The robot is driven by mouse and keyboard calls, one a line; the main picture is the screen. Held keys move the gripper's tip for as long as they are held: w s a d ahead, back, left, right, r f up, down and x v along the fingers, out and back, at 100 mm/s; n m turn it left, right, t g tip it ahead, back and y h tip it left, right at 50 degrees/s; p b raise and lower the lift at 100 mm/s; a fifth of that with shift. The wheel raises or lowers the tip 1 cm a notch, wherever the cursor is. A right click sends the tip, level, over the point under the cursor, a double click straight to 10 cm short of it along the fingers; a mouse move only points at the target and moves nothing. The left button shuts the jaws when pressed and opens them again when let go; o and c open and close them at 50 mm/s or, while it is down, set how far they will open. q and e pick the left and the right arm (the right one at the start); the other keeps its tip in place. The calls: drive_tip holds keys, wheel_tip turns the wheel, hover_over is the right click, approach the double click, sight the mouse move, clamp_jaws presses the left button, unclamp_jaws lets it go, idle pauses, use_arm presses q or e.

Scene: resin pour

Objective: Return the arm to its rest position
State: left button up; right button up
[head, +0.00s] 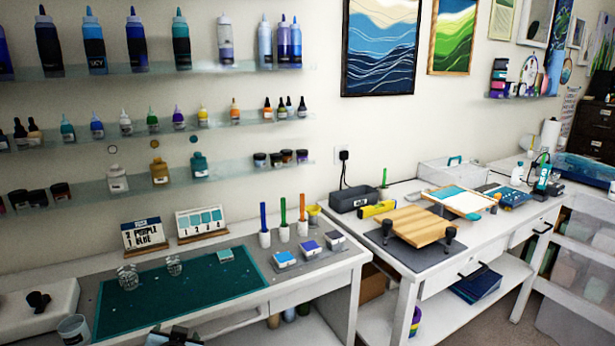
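A dark and grey piece that looks like the top of my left gripper (173,337) shows at the bottom edge, in front of the near table. Most of it is cut off by the frame, so its fingers cannot be made out. My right gripper is not in view. A small clear cup (73,329) stands at the front left corner.
A white box-like item (55,296) with a black piece on it is at the left. Bottle shelves (160,68) line the wall. A second table (455,262) holds a wooden board (417,225).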

use_arm(q)
drive_tip(key=s+d+f+m+h, duration=0.1)
drive_tip(key=s+d+f+h, duration=0.25)
drive_tip(key=s+f, duration=1.1)
drive_tip(key=s+d+f+g+h, duration=0.1)
drive_tip(key=s+d+f, duration=0.1)
drive_tip(key=s, duration=0.8)
drive_tip(key=s+d+f+g+h, duration=0.1)
drive_tip(key=s+d+f+h, duration=0.1)
drive_tip(key=s, duration=0.8)
drive_tip(key=shift+d+f, duration=0.55)
drive_tip(key=shift+d, duration=0.1)
